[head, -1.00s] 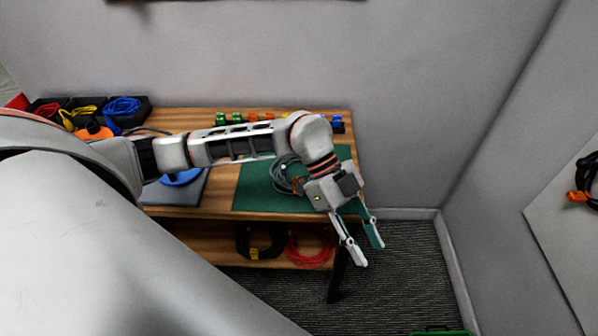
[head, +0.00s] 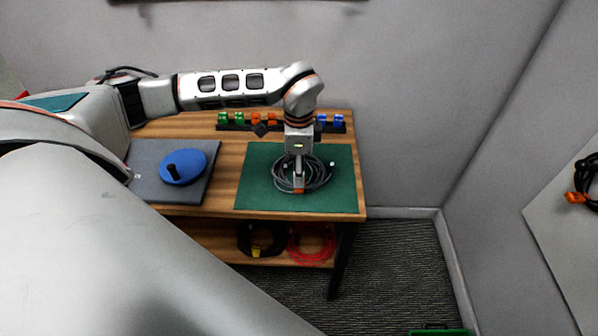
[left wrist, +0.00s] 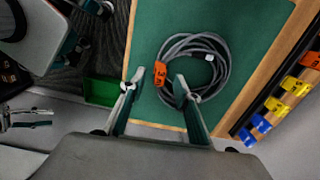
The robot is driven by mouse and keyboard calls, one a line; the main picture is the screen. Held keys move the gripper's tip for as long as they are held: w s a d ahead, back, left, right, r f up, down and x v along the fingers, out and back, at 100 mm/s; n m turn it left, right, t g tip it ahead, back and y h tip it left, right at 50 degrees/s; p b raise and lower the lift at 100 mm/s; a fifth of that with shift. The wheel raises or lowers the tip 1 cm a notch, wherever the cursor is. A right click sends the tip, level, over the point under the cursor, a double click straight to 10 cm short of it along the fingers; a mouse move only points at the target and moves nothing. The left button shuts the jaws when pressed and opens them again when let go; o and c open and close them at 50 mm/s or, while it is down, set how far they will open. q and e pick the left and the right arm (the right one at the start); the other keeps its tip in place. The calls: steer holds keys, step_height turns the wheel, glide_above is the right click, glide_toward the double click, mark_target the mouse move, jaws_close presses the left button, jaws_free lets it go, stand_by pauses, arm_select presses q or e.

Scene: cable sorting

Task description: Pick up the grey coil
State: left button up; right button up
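The grey coil (head: 318,177) lies flat on the green mat (head: 262,196) at the right end of the table. It carries an orange tag, which shows in the left wrist view on the coil's (left wrist: 225,62) side nearest my gripper. My left gripper (head: 298,188) points down over the coil in the head view and hides part of it. In the left wrist view my left gripper (left wrist: 160,83) is open, its fingertips apart with the tagged strands between them. It is not closed on anything. What may be my right gripper shows small at the wrist view's left edge.
A blue reel (head: 195,163) lies on a dark grey pad (head: 146,187) to the left. A rack (head: 236,126) of coloured clips runs along the table's back. A black coil (head: 258,240) and a red coil (head: 312,246) lie on the lower shelf. Bare mat surrounds the coil.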

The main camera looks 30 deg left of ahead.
arm_select(q)
steer(key=shift+w+f, duration=0.1)
steer(key=shift+f, duration=1.4)
jaws_close()
steer(key=shift+r, duration=0.1)
